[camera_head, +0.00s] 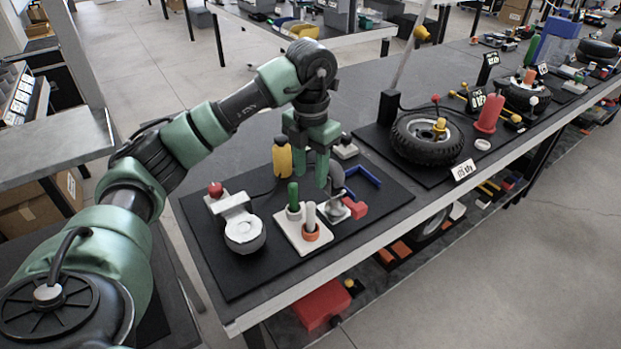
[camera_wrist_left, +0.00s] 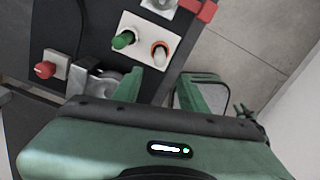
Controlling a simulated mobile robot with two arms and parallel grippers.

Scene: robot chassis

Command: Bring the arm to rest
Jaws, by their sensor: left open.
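My left arm (camera_head: 195,135) comes in from the left and reaches over the black mat (camera_head: 240,285) on the table. Its left gripper (camera_head: 310,180) points down with its fingers apart and nothing between them, above the far part of the mat. In the left wrist view the open fingers of the gripper (camera_wrist_left: 165,85) show below a white base (camera_wrist_left: 142,28). The white base (camera_head: 290,238) carries a green peg (camera_head: 293,196) and a white peg (camera_head: 310,215) with an orange ring (camera_head: 312,233) around its foot. My right gripper is in neither view.
On the mat are a red-knobbed box (camera_head: 215,190), a grey-white device (camera_head: 243,230), a yellow bottle (camera_head: 282,158), a red block (camera_head: 354,207) and a blue bracket (camera_head: 365,174). A black tyre (camera_head: 405,143) lies further right. The aisle floor (camera_head: 500,270) is open.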

